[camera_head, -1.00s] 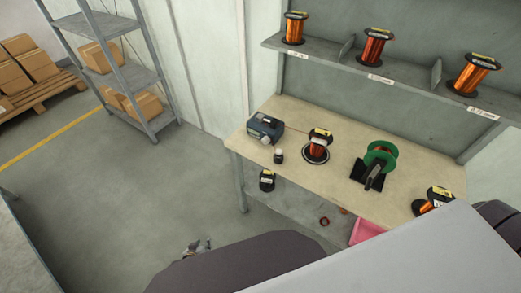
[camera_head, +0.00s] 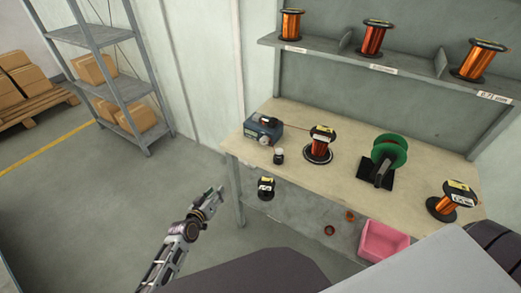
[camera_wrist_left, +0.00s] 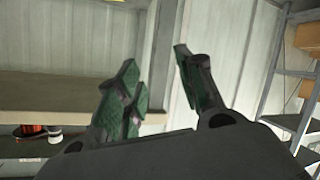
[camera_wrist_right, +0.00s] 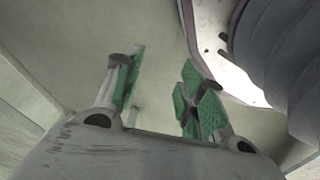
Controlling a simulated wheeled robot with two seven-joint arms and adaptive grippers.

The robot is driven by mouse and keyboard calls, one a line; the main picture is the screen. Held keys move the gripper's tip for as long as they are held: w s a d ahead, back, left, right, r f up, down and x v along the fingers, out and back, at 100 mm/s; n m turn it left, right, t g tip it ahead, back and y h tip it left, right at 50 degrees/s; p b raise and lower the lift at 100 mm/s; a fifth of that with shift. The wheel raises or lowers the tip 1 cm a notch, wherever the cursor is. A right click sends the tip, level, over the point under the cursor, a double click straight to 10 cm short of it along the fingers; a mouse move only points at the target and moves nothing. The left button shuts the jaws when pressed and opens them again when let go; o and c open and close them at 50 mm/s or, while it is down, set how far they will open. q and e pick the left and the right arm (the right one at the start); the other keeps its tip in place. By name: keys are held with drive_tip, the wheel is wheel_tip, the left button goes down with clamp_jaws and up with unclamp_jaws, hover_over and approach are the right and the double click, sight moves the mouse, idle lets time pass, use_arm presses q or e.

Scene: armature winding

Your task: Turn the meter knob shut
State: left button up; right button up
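The meter is a blue-grey box (camera_head: 263,129) at the back left corner of the workbench. A pale round knob (camera_head: 264,140) shows on its front. My left gripper (camera_head: 214,194) is out in front of the bench's left end, low and apart from the meter. In the left wrist view its green-padded fingers (camera_wrist_left: 157,62) are spread with nothing between them. My right gripper is not in the head view; in the right wrist view its fingers (camera_wrist_right: 162,62) are spread and empty. Neither wrist view shows the meter.
The workbench (camera_head: 335,180) bears a small dark-and-white item (camera_head: 279,156), copper spools (camera_head: 320,143) and a green reel (camera_head: 388,152) on a black stand. A pink bin (camera_head: 383,241) and another spool (camera_head: 266,188) are below. A grey rack (camera_head: 125,90) stands left; open floor lies between.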

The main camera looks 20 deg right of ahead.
use_arm(q)
drive_tip(key=s+d+r+m+h+b, duration=0.1)
drive_tip(key=d+r+h+b, duration=0.2)
drive_tip(key=d+r, duration=0.2)
drive_tip(key=s+d+r+m+h+b, duration=0.1)
drive_tip(key=d+r+h+b, duration=0.2)
drive_tip(key=d+r, duration=0.3)
wheel_tip(320, 180, up, 6)
drive_tip(key=shift+s+d+f+b, duration=0.15)
drive_tip(key=shift+s+d+b, duration=0.05)
drive_tip(key=shift+b, duration=0.6)
use_arm(e)
drive_tip(key=w, duration=0.1)
drive_tip(key=w+a, duration=0.1)
drive_tip(key=w, duration=0.2)
drive_tip(key=shift+w+a+r, duration=0.2)
drive_tip(key=shift+a+r, duration=0.05)
use_arm(q)
drive_tip(key=shift+w, duration=0.1)
use_arm(e)
drive_tip(key=shift+w+d, duration=0.1)
